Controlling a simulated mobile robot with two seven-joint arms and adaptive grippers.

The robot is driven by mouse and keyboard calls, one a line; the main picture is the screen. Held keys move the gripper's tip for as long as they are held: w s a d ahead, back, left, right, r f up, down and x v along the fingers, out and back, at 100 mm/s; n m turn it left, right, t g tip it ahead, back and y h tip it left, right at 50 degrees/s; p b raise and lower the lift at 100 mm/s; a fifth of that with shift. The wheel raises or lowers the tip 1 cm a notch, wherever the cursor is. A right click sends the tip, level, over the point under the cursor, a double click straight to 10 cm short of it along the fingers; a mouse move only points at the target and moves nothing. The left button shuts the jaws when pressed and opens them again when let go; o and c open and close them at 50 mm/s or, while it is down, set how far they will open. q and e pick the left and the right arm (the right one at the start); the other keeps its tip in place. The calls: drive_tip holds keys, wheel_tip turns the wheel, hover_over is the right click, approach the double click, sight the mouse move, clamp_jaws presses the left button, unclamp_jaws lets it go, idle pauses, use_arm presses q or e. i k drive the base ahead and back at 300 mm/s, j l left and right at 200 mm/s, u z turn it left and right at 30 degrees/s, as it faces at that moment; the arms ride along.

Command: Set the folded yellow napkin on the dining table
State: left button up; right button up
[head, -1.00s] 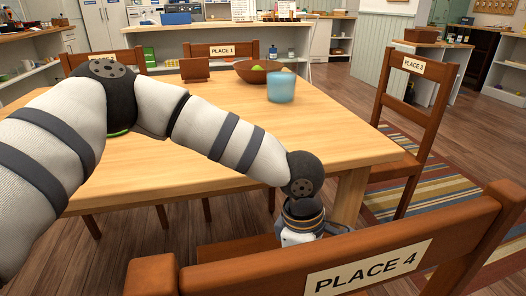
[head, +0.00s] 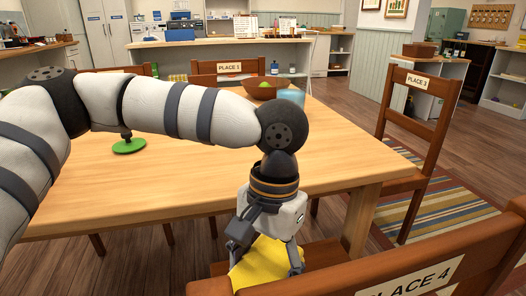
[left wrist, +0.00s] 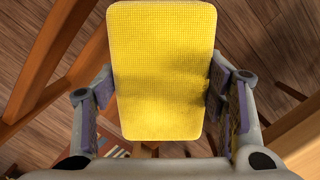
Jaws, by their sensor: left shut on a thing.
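The folded yellow napkin (head: 262,262) is held in my left gripper (head: 266,264), above the seat of the chair marked PLACE 4 and below the level of the table top. In the left wrist view the napkin (left wrist: 162,70) spans between the two fingers, a flat rounded rectangle. The fingers (left wrist: 163,95) press on its two sides. The wooden dining table (head: 180,185) lies just beyond the gripper, and its near edge is behind my wrist. My right gripper is not in view.
The PLACE 4 chair back (head: 300,280) stands in front of the gripper. On the table are a green disc (head: 128,146), a brown bowl (head: 258,90) and a blue cup (head: 293,95), partly hidden by my arm. The PLACE 3 chair (head: 420,110) stands right. The near table top is clear.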

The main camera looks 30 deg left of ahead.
sight(235, 157)
drive_tip(key=k+j+z, duration=0.1)
drive_tip(key=j+z, duration=0.15)
drive_tip(key=j, duration=0.25)
drive_tip(key=k+j+z, duration=0.25)
drive_tip(key=j, duration=0.2)
drive_tip(key=k+j+z, duration=0.1)
drive_tip(key=j+z, duration=0.2)
drive_tip(key=j, duration=0.15)
drive_tip(key=k+j+z, duration=0.5)
drive_tip(key=k+j, duration=0.05)
drive_tip(key=j, duration=0.15)
